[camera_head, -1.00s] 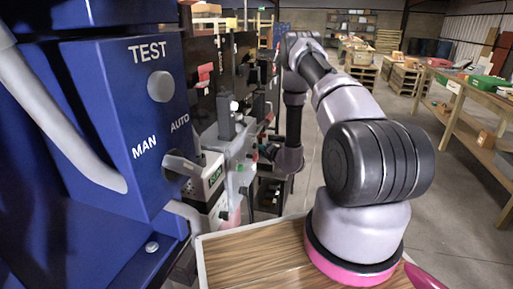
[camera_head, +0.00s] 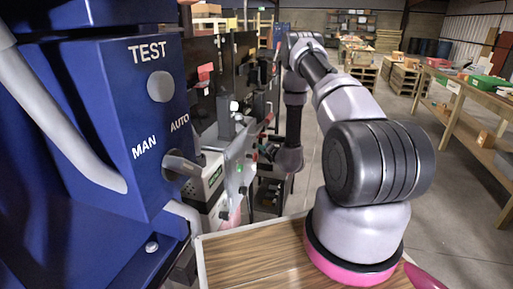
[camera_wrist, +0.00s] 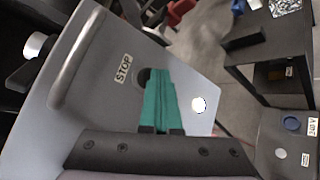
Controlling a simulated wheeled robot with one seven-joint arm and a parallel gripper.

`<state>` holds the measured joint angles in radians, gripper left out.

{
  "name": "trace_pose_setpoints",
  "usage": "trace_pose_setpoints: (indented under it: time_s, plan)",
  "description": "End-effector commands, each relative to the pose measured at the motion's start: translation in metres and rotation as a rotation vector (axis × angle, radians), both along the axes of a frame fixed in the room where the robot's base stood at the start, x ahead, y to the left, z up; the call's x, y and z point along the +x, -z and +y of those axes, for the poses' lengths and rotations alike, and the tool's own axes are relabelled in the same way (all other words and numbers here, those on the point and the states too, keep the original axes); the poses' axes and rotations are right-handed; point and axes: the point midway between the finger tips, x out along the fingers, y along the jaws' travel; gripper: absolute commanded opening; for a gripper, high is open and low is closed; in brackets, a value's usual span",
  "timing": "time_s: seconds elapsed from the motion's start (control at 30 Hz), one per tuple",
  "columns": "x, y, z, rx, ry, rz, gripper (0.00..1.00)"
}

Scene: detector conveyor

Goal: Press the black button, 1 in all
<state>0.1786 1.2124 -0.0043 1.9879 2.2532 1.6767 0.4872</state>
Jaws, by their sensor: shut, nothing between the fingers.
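In the wrist view, a dark round button (camera_wrist: 141,76), which looks black, sits beside the STOP label on a grey panel (camera_wrist: 95,110). My gripper (camera_wrist: 158,73) has its teal fingers together and empty. The fingertips overlap the right side of the button and partly hide it. I cannot tell whether they touch it. In the head view, my gripper (camera_head: 264,151) is beside the grey panel (camera_head: 235,158), and the black button cannot be made out there.
A bright white round spot (camera_wrist: 198,105) is on the same panel. Another panel with a blue button (camera_wrist: 291,123) is at lower right. A large blue box (camera_head: 125,120) marked TEST, MAN and AUTO stands at left. Open floor (camera_head: 450,205) lies to the right.

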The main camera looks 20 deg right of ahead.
Motion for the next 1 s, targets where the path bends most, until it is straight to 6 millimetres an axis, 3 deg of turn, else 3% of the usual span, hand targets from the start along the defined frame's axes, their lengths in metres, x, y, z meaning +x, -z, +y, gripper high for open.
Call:
trace_pose_setpoints:
  time_s: [0.6, 1.0]
  plan:
    - [-0.009, 0.0, -0.013, 0.0, 0.001, 0.001, 0.0]
    - [-0.03, 0.0, -0.045, 0.0, 0.002, 0.001, 0.0]
